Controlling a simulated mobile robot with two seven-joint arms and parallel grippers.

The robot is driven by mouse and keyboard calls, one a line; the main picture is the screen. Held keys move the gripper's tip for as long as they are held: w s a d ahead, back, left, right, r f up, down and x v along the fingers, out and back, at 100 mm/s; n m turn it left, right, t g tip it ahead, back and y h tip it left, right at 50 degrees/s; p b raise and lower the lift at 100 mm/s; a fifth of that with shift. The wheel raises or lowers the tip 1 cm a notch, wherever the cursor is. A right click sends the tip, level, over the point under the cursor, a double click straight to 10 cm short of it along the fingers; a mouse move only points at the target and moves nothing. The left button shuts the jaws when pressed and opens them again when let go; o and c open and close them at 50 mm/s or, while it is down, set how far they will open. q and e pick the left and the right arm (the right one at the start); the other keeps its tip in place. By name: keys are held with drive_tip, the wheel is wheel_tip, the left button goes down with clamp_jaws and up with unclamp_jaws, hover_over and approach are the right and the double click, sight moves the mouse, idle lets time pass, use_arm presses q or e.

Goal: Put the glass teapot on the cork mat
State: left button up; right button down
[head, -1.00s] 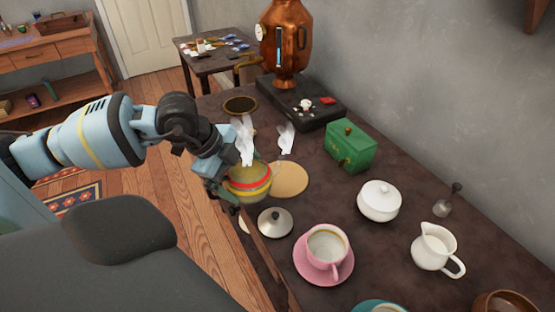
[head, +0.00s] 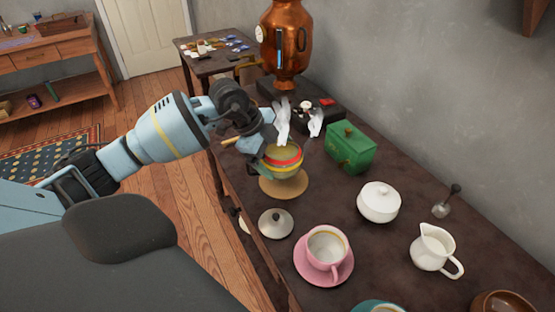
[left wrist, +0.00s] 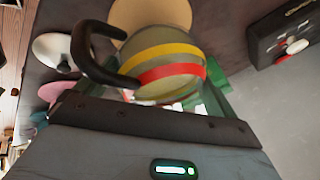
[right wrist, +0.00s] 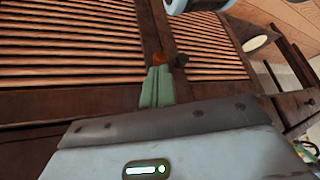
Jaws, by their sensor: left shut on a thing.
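The glass teapot (head: 283,157), with red and yellow bands and white wisps above it, is held roughly upright in my left gripper (head: 264,162). It also shows in the left wrist view (left wrist: 166,62), with its dark handle at the jaws. The round cork mat (head: 284,190) lies on the dark table, and the teapot covers its far part in the head view. The teapot seems raised above the mat; the gap is hard to judge. The mat shows beyond the teapot in the left wrist view (left wrist: 128,14). My right gripper (right wrist: 158,84) has its fingers together, empty, near brown slats.
A white lid (head: 276,223) and a pink cup and saucer (head: 323,256) stand nearer. A green box (head: 350,147), a white sugar bowl (head: 379,202) and a milk jug (head: 435,247) are to the right. A copper samovar (head: 286,45) and black tray (head: 325,122) are behind.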

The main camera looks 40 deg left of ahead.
use_arm(q)
drive_tip(key=shift+w+r, duration=0.1)
drive_tip(key=shift+w, duration=0.1)
drive_tip(key=shift+w, duration=0.2)
drive_tip(key=shift+w+f, duration=0.2)
drive_tip(key=shift+f, duration=1.6)
drive_tip(key=o, duration=1.3)
drive_tip(key=shift+s+f, duration=0.1)
drive_tip(key=shift+f, duration=0.05)
